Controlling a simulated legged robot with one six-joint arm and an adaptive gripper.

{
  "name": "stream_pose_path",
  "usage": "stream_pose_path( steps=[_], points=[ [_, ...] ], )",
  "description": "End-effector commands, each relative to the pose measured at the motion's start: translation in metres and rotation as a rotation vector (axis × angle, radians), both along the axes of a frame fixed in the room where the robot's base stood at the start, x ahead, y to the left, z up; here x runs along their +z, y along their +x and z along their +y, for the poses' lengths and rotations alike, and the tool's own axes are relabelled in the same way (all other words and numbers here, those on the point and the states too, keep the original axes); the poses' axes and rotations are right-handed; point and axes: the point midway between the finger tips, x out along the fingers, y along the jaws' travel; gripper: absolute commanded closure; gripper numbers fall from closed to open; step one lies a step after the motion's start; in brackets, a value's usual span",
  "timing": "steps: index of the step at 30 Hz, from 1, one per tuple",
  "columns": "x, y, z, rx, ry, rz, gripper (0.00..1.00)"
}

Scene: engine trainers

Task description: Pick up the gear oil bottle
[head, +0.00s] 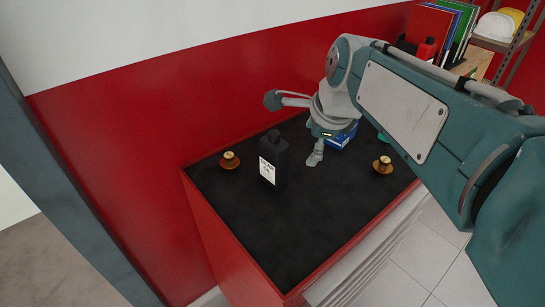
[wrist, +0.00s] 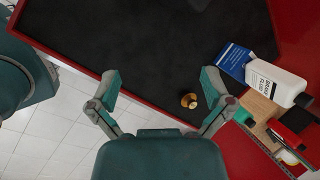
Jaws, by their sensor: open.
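A black bottle (head: 281,163) with a white label and black cap stands upright on the black top of a red-edged bench (head: 262,221) in the head view. I cannot read its label surely, but it fits the gear oil bottle. My gripper (head: 294,130) is open and empty, its fingers spread above the bench just behind and right of the bottle, apart from it.
Small brass-and-brown parts lie left (head: 230,161) and right (head: 383,166) of the bottle. A blue box (wrist: 234,61) and a white brake fluid bottle (wrist: 272,84) are near the bench's end. A red wall (head: 130,110) stands behind. The front bench top is clear.

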Motion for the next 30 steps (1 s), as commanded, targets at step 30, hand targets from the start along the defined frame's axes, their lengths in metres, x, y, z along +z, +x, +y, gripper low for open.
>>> stream_pose_path(
  steps=[30],
  points=[
    [-0.044,0.092,0.046,-0.711,0.329,0.216,0.0]
  ],
)
